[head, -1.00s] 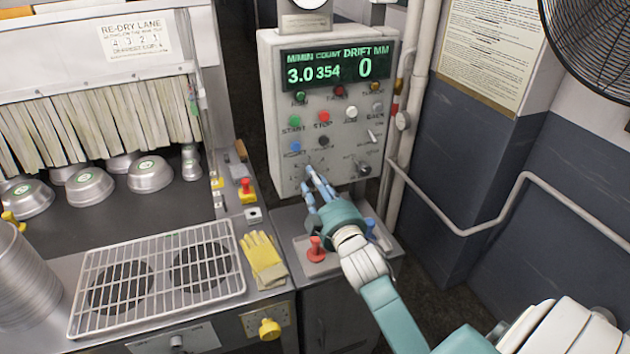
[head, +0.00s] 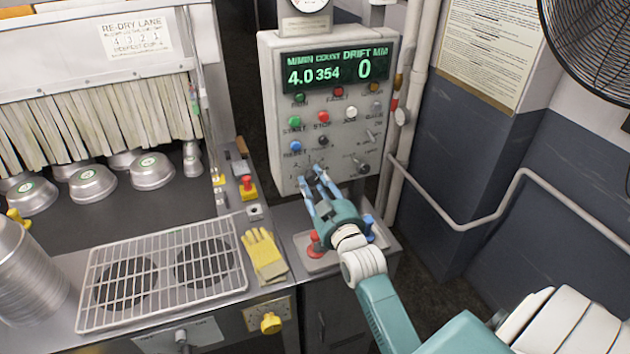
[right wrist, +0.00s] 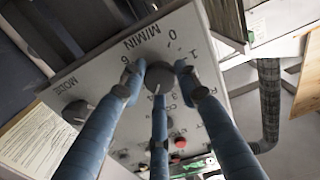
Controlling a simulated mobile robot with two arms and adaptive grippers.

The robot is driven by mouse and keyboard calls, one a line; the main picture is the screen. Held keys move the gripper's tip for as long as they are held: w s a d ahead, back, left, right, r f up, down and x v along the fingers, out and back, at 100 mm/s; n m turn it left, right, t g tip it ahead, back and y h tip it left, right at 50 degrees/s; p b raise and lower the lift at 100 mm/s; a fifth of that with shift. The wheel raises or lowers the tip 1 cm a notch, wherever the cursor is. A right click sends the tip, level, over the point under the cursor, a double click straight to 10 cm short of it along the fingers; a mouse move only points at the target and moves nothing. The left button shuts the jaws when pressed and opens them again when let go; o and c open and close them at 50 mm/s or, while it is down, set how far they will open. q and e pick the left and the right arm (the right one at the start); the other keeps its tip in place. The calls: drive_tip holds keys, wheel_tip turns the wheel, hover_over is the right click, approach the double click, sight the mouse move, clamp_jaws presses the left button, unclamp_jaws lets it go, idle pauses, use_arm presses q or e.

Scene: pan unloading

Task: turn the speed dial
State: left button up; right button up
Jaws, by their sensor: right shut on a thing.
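The speed dial (right wrist: 158,74) is a dark round knob marked M/MIN on the grey control panel (head: 278,135). In the right wrist view the blue fingers of my right gripper (right wrist: 157,86) are around it, shut on it, with scale numbers beside them. In the head view my right gripper (head: 311,180) reaches the lower left of the panel, and its fingers mostly hide the dial. The green display (head: 335,72) reads 4.0 M/MIN, count 354 and drift 0. My left gripper is not in view.
A MODE knob (right wrist: 76,112) sits beside the dial. Several buttons, among them a red one (head: 323,116), are above. A red-knobbed control (head: 316,243) stands below the panel. A wire rack (head: 165,262), yellow gloves (head: 263,254) and several metal pans (head: 92,184) are at left.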

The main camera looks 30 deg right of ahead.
drive_tip(key=shift+f, duration=0.15)
idle(0.3)
drive_tip(key=o, duration=1.1)
drive_tip(key=v, duration=1.2)
